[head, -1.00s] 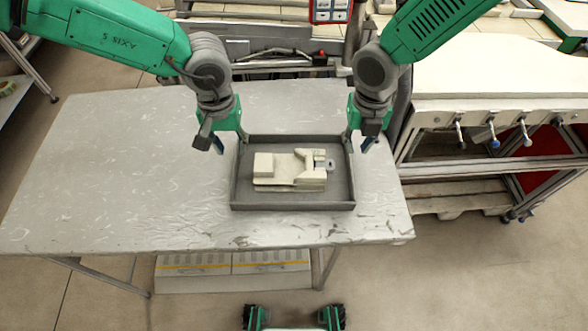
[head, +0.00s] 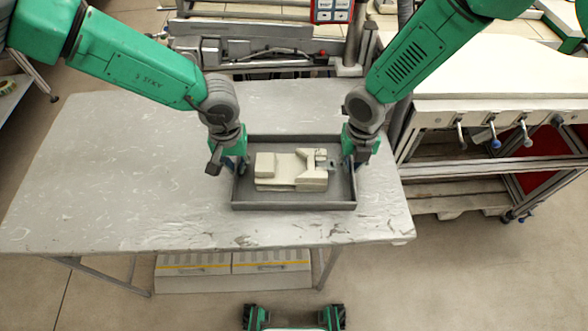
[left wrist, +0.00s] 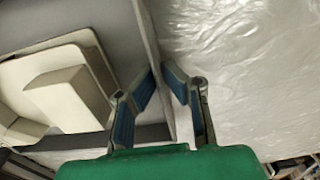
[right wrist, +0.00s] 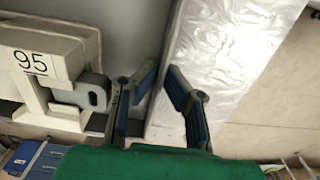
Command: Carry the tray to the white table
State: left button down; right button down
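The grey tray (head: 294,206) rests on the grey-topped table. The finger ends are partly hidden in the head view.
The grey-topped table (head: 110,180) is bare left of the tray. A white-topped bench (head: 490,75) with clamp handles along its front stands at the right. Machinery (head: 250,45) stands behind the table. Floor (head: 480,280) is open at front right.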

pick_arm(q)
jog(key=shift+a, duration=0.1)
pick_arm(e)
jog(key=shift+a, duration=0.1)
pick_arm(q)
jog(key=shift+r, duration=0.15)
pick_arm(e)
jog(key=shift+r, duration=0.2)
